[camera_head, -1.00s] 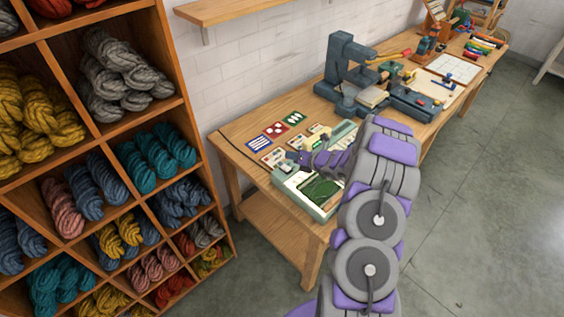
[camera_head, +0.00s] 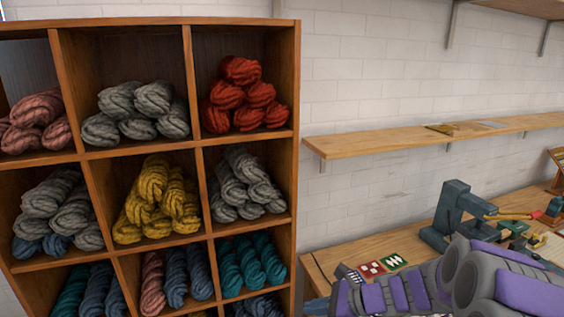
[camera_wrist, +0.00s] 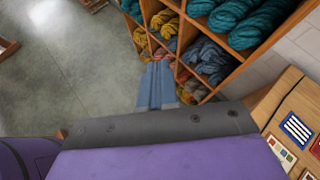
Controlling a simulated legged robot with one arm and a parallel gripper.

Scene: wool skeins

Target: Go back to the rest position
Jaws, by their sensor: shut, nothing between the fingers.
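My gripper (camera_wrist: 157,72) shows in the wrist view as two blue-grey fingers lying together, shut with nothing between them. It points out in front of the lower cubbies of the wool shelf, over the floor; I cannot tell how far it is from the skeins. In the head view my grey and purple arm lies low at the bottom right, stretching left across the front of the workbench (camera_head: 420,243). The end of the arm is near the bottom edge there, and the fingers are hard to make out.
A wooden cubby shelf (camera_head: 296,170) full of wool skeins stands at the left. A wall shelf (camera_head: 400,138) runs above the bench. Cards (camera_head: 371,268) and a blue-grey machine (camera_head: 455,210) are on the bench. Open concrete floor (camera_wrist: 70,70) shows in the wrist view.

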